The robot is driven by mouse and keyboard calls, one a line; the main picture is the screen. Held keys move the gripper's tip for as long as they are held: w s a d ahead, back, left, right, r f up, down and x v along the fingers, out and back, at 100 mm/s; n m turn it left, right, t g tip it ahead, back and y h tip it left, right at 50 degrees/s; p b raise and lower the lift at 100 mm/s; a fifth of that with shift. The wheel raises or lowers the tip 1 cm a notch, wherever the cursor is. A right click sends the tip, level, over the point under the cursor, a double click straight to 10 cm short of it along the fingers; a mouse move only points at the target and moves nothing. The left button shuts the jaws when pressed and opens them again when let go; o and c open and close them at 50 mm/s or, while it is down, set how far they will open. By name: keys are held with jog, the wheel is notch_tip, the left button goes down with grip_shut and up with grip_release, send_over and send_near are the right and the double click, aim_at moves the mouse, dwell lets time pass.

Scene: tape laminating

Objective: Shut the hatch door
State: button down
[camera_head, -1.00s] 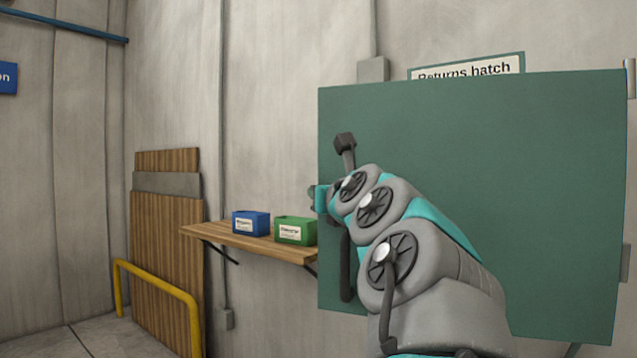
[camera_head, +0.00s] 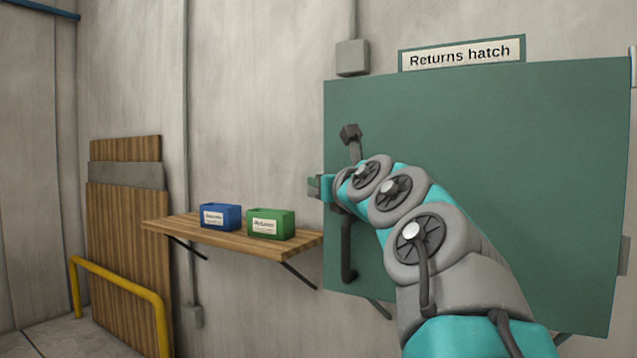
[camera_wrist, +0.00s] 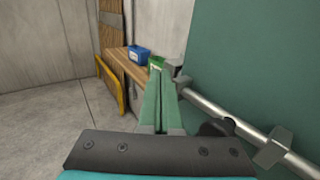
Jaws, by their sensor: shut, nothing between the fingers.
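The hatch door (camera_head: 480,150) is a large flat dark green panel below the "Returns hatch" sign (camera_head: 460,54). How far it stands from the wall is hard to tell. It also fills the right of the wrist view (camera_wrist: 260,50), with a grey metal bar (camera_wrist: 235,122) along its face. My arm covers the door's lower middle in the head view. My gripper (camera_head: 315,187) is at the door's left edge, its tips small there. In the wrist view its green fingers (camera_wrist: 157,72) are together and empty, left of the bar. Contact with the door is unclear.
A wooden shelf (camera_head: 225,238) left of the door carries a blue bin (camera_head: 220,217) and a green bin (camera_head: 270,224). A yellow rail (camera_head: 120,290) stands before wooden boards (camera_head: 125,230). The floor (camera_wrist: 50,115) left of my gripper is clear.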

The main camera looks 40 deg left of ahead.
jog(key=shift+d+f, duration=0.1)
jog(key=b+v, duration=0.6)
jog(key=v, duration=0.1)
jog(key=shift+d+b, duration=0.3)
jog(key=shift+b, duration=0.1)
jog(key=shift+s, duration=0.1)
